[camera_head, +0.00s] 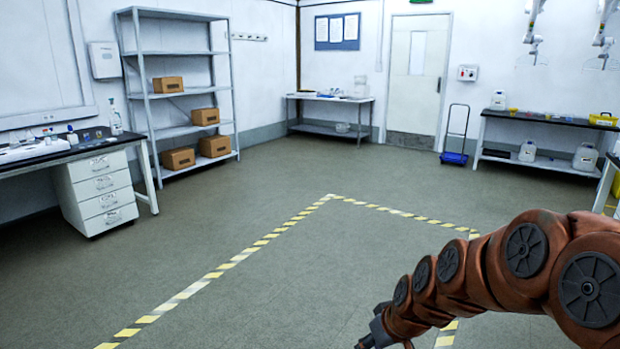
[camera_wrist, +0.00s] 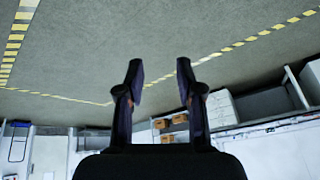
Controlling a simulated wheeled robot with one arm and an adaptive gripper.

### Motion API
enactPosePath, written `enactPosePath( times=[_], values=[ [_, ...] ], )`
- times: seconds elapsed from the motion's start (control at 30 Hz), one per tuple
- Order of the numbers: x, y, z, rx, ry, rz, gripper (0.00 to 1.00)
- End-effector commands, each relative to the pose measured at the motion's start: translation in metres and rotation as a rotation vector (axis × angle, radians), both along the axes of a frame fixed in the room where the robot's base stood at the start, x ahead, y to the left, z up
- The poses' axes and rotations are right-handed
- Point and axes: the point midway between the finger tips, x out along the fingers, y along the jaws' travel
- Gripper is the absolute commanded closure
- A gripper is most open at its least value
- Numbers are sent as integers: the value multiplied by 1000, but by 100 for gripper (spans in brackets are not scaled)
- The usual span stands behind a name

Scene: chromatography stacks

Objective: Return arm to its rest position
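My arm, orange-brown with dark round joint caps, reaches in from the right edge of the head view. My gripper (camera_head: 378,340) shows only in part at the bottom edge there. In the wrist view my gripper (camera_wrist: 160,75) has its two dark fingers apart, with bare floor between and beyond the tips. It holds nothing. The wrist view is upside down, with the room's furniture along its bottom edge.
The grey floor (camera_head: 290,290) is clear, with yellow-and-white tape (camera_head: 240,256) on it. A lab bench with drawers (camera_head: 103,190) stands left, a shelf with boxes (camera_head: 141,97) behind it. A back table (camera_head: 300,96), a blue trolley (camera_head: 454,157) and a right-hand bench (camera_head: 545,120) stand far off.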

Motion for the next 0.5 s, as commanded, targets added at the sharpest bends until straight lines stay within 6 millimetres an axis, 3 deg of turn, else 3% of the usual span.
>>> enactPosePath(
  times=[0.3,0.5],
  values=[
    [-141,-9,17,-76,307,-79,64],
    [-219,-27,27,-150,473,-180,64]
  ],
)
